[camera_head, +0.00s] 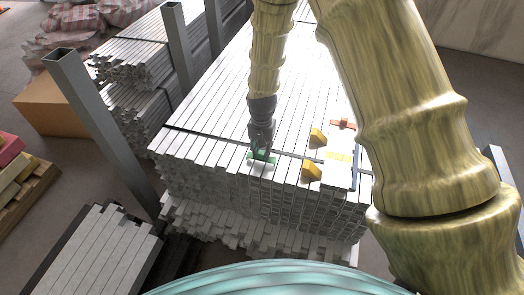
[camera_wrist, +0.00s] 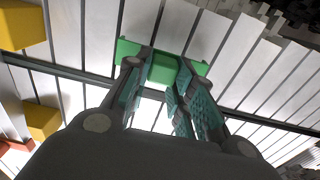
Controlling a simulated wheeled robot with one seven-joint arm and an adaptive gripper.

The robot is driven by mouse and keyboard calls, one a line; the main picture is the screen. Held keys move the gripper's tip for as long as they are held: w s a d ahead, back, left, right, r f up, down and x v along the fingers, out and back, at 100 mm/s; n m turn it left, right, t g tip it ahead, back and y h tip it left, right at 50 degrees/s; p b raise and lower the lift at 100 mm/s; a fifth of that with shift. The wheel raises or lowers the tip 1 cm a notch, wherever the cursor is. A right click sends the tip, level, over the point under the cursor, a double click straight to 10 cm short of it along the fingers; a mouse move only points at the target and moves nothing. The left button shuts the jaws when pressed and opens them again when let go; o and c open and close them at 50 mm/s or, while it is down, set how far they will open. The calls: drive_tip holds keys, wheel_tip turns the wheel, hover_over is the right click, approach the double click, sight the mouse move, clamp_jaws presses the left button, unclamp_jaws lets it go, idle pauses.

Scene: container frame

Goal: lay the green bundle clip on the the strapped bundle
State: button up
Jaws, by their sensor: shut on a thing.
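The green bundle clip (camera_head: 263,158) is at my gripper's fingertips, over the top of the strapped bundle (camera_head: 230,105) near its front edge. In the wrist view the green clip (camera_wrist: 160,66) sits between the two fingers, its ends showing on either side. My gripper (camera_head: 262,150) points down and is shut on the clip. The bundle is a stack of pale grey metal bars with a dark strap (camera_wrist: 72,76) across its top. The clip lies close to the strap line. I cannot tell whether its underside touches the bars.
Two yellow wedges (camera_head: 317,137) (camera_head: 311,170), an orange-red piece (camera_head: 343,124) and a pale plate with a yellow mark (camera_head: 339,157) lie on the bundle to the right. A grey post (camera_head: 100,120) stands at the left. Bare bars lie left of my gripper.

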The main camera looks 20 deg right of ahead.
sight(262, 151)
drive_tip(key=shift+f, duration=0.15)
drive_tip(key=shift+f, duration=0.15)
drive_tip(key=o, duration=1)
wheel_tip(262, 151, up, 12)
drive_tip(key=shift+r, duration=0.15)
